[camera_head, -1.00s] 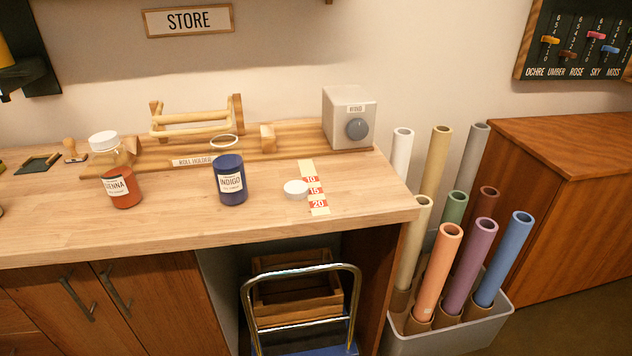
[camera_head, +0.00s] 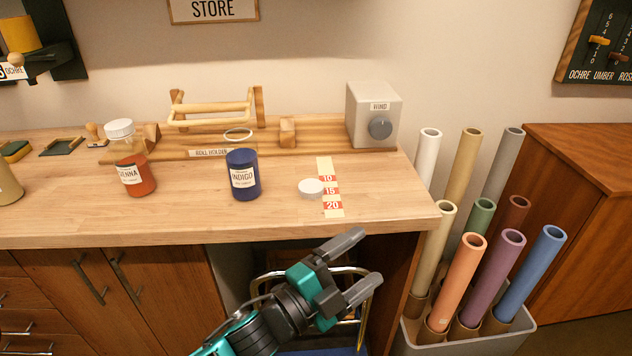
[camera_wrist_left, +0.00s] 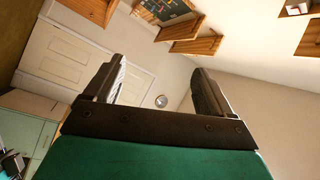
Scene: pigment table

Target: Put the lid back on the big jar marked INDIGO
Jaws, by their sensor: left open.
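The big jar marked INDIGO (camera_head: 243,176) stands upright on the table, dark blue with a white label, with no white lid on it. A white round lid (camera_head: 311,188) lies flat on the table to the right of the jar, beside the numbered strip. My left gripper (camera_head: 363,263) is open and empty, in front of the table's front edge and below the lid in the picture. In the left wrist view its two fingers (camera_wrist_left: 158,92) are apart with nothing between them. My right gripper is not in view.
A SIENNA jar (camera_head: 129,166) with a white lid stands to the left. Behind are the wooden roll holder (camera_head: 210,146) and a grey WIND box (camera_head: 373,115). A bin of coloured tubes (camera_head: 480,340) stands right of the table.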

